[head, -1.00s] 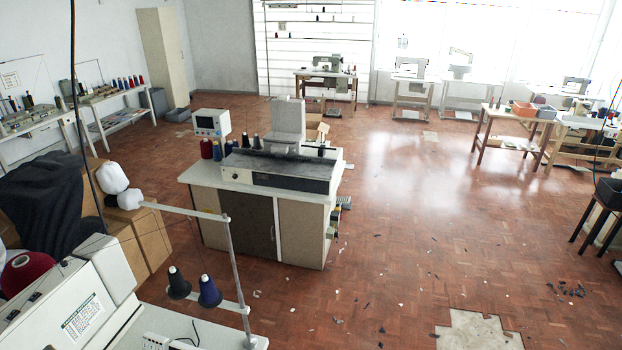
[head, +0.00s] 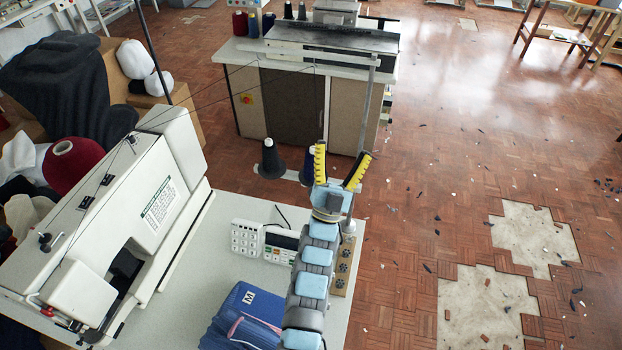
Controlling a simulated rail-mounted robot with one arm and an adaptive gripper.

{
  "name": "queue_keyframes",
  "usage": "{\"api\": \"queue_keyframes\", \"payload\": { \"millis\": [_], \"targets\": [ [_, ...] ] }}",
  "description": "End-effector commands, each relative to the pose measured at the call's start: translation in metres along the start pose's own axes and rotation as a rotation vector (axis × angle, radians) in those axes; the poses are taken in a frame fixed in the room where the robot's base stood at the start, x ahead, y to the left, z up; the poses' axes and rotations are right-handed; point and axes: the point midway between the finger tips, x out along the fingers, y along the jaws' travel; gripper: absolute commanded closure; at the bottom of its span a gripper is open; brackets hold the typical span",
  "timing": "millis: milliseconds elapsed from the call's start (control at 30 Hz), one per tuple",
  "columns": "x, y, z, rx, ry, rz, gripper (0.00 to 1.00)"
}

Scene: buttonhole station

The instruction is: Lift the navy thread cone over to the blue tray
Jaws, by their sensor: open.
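The navy thread cone (head: 306,172) stands on the white cone-stand arm at the back edge of the sewing table. My gripper (head: 338,168) is open, with its two yellow-padded fingers spread and pointing up in the picture. The left finger partly covers the navy cone, and nothing shows between the fingers. I cannot tell how far the gripper is from the cone in depth. A black cone (head: 271,161) stands just left of the navy one. A blue object marked M (head: 245,316) lies at the table's front; I cannot tell whether it is the tray.
A white sewing machine (head: 150,200) fills the table's left side. A keypad panel (head: 264,241) lies mid-table, left of my arm. The stand's pole (head: 366,110) rises close to the gripper's right finger, and threads run overhead. A cabinet machine (head: 300,95) stands behind.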

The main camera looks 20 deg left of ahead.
Motion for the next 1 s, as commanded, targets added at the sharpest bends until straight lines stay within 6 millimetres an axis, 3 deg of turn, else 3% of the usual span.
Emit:
{"api": "queue_keyframes", "payload": {
  "millis": [33,67,100,200,500,700,1000],
  "targets": [
    [0.0,-0.007,0.024,0.031,-0.02,-0.005,0.17],
    [0.005,-0.012,0.034,0.048,-0.036,-0.007,0.17],
    [0.026,-0.016,0.039,0.047,-0.084,0.002,0.17],
    [0.054,-0.022,0.068,0.046,-0.204,0.015,0.17],
    [0.1,-0.033,0.149,0.0,-0.547,-0.003,0.17],
    [0.114,-0.042,0.186,-0.04,-0.758,-0.046,0.17],
    [0.122,-0.06,0.217,-0.112,-1.088,-0.159,0.17]
  ]
}}
